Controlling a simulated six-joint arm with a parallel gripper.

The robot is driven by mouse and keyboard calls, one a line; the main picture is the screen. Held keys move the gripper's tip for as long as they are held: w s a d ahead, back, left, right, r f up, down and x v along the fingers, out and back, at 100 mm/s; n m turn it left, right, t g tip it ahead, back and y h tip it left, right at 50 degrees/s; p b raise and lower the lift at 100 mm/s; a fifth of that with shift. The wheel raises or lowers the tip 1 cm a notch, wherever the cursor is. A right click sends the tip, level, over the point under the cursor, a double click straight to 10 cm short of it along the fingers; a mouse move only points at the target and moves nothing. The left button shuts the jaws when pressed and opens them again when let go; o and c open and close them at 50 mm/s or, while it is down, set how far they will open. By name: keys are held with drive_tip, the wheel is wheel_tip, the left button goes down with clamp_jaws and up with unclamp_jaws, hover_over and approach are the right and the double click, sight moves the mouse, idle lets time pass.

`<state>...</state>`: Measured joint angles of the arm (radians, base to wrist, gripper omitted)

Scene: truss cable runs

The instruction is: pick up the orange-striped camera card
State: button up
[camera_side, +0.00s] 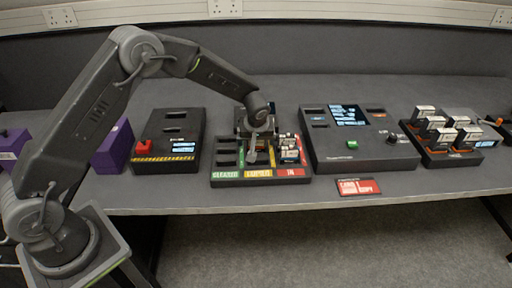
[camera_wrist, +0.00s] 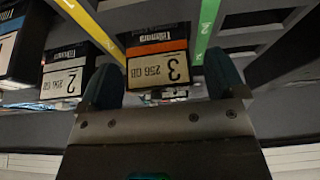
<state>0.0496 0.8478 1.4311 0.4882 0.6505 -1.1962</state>
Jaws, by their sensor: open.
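The orange-striped camera card (camera_wrist: 157,48) shows in the wrist view, with a black top, an orange band and a pale label reading 3 and 256 GB upside down. My gripper (camera_wrist: 163,82) is open, with one finger at each side of this card; I cannot tell whether they touch it. In the side view my gripper (camera_side: 258,150) points down over the middle of the sorting tray (camera_side: 225,182), and I cannot make the orange-striped card out there. Two other cards, labelled 2 (camera_wrist: 68,75) and 1 (camera_wrist: 10,45), stand left of it in the wrist view.
Several cards (camera_side: 289,152) stand in the tray's red-labelled right column, close to my gripper. The left, green-labelled column (camera_side: 227,150) looks empty. A black console (camera_side: 355,150) stands right of the tray, and a box with a red part (camera_side: 166,148) stands left.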

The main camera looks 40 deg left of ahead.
drive_tip(key=shift+w+a+f, duration=0.15)
drive_tip(key=shift+f, duration=0.4)
drive_tip(key=c, duration=1)
